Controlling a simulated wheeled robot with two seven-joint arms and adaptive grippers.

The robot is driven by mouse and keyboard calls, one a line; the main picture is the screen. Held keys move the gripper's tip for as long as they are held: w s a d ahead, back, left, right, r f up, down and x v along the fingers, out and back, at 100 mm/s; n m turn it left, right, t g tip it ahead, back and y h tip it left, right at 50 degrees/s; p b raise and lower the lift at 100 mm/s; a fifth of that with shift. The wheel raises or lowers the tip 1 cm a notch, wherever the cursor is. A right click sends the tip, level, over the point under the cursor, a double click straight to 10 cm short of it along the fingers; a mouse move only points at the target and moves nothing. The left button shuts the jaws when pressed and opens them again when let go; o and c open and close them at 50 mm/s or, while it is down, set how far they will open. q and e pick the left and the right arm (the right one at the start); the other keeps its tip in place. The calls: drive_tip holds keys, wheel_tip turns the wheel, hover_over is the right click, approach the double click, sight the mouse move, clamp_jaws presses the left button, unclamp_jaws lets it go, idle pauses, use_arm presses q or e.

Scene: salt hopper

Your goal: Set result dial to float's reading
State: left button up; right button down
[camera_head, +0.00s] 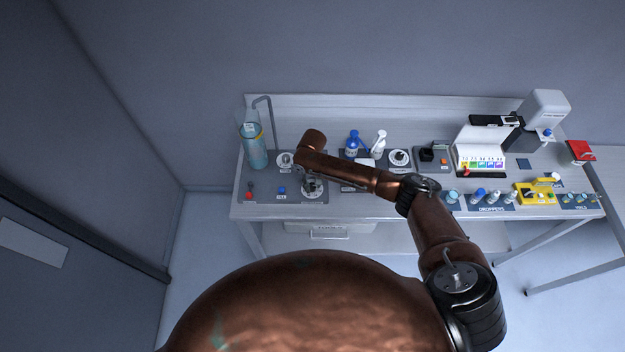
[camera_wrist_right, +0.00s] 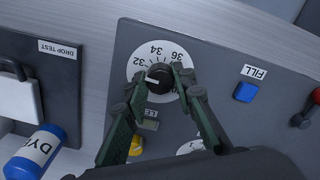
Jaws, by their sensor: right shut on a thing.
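The front dial (camera_head: 313,194) is a white disc on the left grey panel. In the right wrist view the dial (camera_wrist_right: 143,57) shows the numbers 32, 34 and 36 around a black knob (camera_wrist_right: 161,76). A pale mark on the knob lies toward the picture's left, below the 32. My right gripper (camera_wrist_right: 162,82) is shut on the knob, with one finger on either side; it also shows over the dial in the head view (camera_head: 313,183). The tall clear cylinder with blue-green liquid (camera_head: 257,153) stands at the panel's back left. The float's reading is too small to tell. My left gripper is out of view.
A second white dial (camera_head: 285,160) lies behind the front one. A blue FILL button (camera_wrist_right: 245,92) and a red control (camera_head: 249,195) are beside the front dial. A DYE bottle (camera_wrist_right: 36,150) stands by the DROP TEST panel. My right arm crosses the bench's middle.

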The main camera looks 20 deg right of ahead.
sight(312, 186)
drive_tip(key=shift+m+p, duration=1.35)
drive_tip(key=shift+m, duration=0.15)
drive_tip(key=c, duration=1.6)
unclamp_jaws()
drive_tip(key=shift+r, duration=0.1)
wheel_tip(312, 186, up, 12)
